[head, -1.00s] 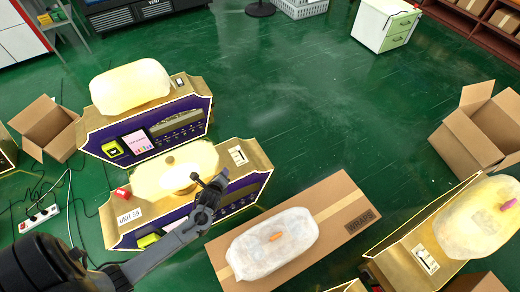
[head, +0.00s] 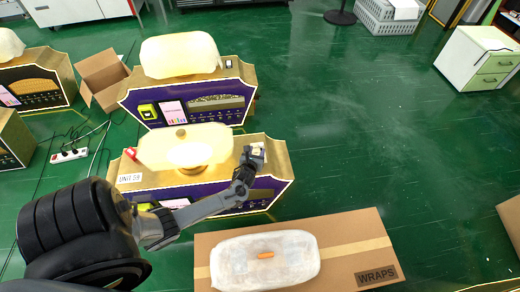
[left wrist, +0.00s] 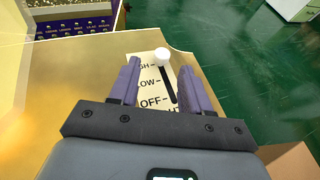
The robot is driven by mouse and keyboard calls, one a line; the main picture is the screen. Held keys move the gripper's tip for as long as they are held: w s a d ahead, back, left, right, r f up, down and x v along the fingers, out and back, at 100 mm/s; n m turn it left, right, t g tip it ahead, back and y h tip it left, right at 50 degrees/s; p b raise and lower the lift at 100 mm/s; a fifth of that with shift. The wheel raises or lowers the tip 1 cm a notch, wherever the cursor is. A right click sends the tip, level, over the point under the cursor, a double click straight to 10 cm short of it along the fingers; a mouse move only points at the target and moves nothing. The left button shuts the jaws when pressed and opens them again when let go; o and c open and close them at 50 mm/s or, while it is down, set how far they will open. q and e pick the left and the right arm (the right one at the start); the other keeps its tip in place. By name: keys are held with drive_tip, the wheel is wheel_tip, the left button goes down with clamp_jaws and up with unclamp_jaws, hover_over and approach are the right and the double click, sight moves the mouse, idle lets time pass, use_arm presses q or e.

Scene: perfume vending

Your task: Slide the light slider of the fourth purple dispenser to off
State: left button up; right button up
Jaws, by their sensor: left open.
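The purple dispenser labelled UNIT 59 (head: 276,190) stands behind the wrapped carton, its cream tank (head: 155,150) glowing. My left gripper (head: 253,153) is over the slider on the right part of the gold top. Contact cannot be told. My right gripper is not seen.
Another purple dispenser (head: 190,107) stands close behind. A WRAPS carton (head: 350,228) with a wrapped tank (head: 262,270) on it lies in front. An open carton (head: 103,72) and power strip (head: 69,156) lie at left.

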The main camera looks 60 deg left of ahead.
sight(261, 144)
use_arm(q)
drive_tip(key=b+x, duration=0.1)
drive_tip(key=x, duration=0.3)
drive_tip(key=shift+w+d+f+b, duration=0.1)
drive_tip(key=shift+w+d+b, duration=0.1)
drive_tip(key=shift+b, duration=0.2)
drive_tip(key=shift+w+a+f+b, duration=0.15)
drive_tip(key=shift+w+a+b, duration=0.25)
drive_tip(key=shift+a, duration=0.15)
clamp_jaws()
